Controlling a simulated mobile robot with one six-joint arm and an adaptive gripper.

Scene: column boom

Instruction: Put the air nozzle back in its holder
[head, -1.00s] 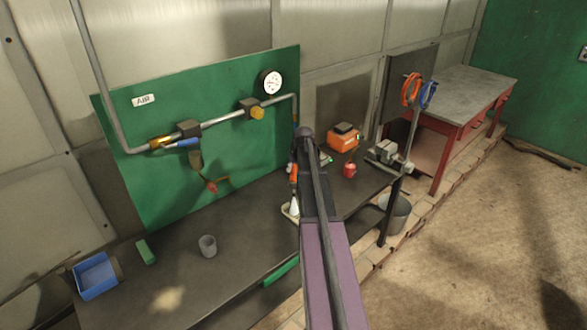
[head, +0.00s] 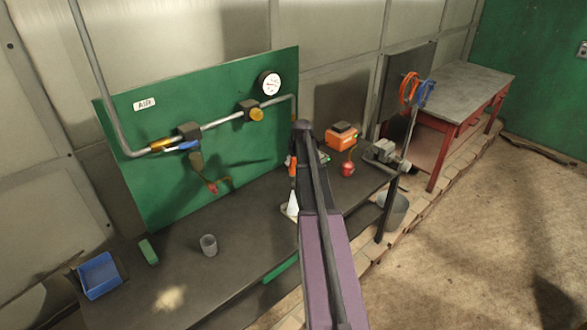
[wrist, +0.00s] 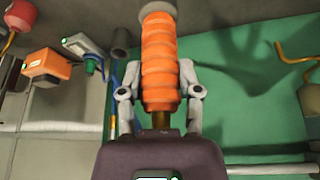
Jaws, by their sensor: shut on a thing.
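The air nozzle appears to be the orange ribbed piece (wrist: 160,60) in the wrist view, with a brass-coloured stem at its near end and a pale far end. My gripper (wrist: 160,92) is shut on it, one grey finger on each side. In the head view the orange piece (head: 292,168) shows just left of my arm, above a white cone (head: 292,204) over a small pale tray (head: 289,213); I cannot tell whether cone and orange piece are joined. A short dark grey tube (wrist: 121,40) lies left of my gripper in the wrist view; I cannot tell whether it is the holder.
The dark bench (head: 190,268) carries a grey cup (head: 208,245), a blue bin (head: 99,276) and an orange box (head: 341,136). The green panel (head: 230,115) behind has pipes and a gauge (head: 269,83). The bench's front left is mostly clear.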

